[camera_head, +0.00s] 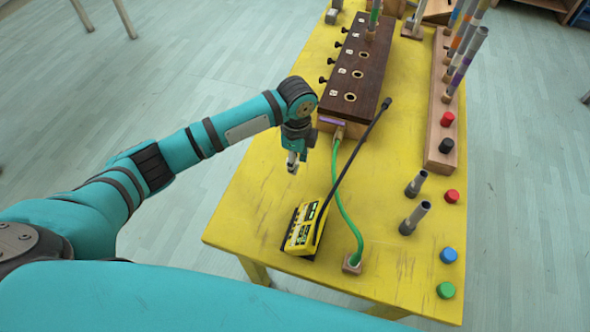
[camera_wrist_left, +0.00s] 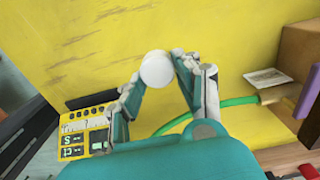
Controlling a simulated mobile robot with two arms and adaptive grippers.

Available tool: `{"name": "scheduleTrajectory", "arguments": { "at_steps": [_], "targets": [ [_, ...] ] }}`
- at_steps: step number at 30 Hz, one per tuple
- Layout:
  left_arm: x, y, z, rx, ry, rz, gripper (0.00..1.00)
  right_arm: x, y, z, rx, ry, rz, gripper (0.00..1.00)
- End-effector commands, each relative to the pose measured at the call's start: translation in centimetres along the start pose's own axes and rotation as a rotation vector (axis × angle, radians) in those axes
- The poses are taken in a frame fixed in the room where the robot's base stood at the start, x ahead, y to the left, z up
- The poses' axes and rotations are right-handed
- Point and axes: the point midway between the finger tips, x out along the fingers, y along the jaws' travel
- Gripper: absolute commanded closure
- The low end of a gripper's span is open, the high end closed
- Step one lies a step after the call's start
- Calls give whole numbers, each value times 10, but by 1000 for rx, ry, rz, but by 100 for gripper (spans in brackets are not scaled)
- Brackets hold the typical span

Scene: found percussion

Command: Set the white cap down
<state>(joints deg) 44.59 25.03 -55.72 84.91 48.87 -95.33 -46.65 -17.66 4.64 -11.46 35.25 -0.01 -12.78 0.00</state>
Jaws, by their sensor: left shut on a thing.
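My left gripper (camera_head: 293,160) is over the yellow table (camera_head: 255,205), on its left side. In the left wrist view the gripper (camera_wrist_left: 158,80) is shut on the white cap (camera_wrist_left: 157,68), which sits between its fingertips. The cap is seen from its round face there, with the table surface behind it. In the head view the cap is very small and mostly covered by the fingers. I cannot tell how high the cap is above the table. My right gripper is not in view.
A yellow device (camera_head: 302,230) with a black rod stands nearer. A dark wooden box (camera_head: 352,85) with holes is beyond. Red (camera_head: 452,196), blue (camera_head: 448,255) and green (camera_head: 446,290) caps and grey tubes (camera_head: 415,218) are at right. The table's left strip is bare.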

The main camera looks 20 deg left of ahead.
Motion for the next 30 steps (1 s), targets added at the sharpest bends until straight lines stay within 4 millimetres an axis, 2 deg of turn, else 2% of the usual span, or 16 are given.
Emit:
{"name": "scheduleTrajectory", "arguments": {
  "at_steps": [7,12,23,24,29,30],
  "targets": [
    [21,0,-1,1,1,1,84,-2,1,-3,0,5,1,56],
    [45,0,0,0,0,1,84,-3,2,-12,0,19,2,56],
    [51,0,0,1,0,-1,84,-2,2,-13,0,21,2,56],
    [51,0,0,0,1,-1,66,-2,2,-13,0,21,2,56],
    [51,0,0,1,1,-1,45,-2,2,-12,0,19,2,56],
    [51,0,0,1,0,-1,44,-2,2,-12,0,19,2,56]
  ]
}}
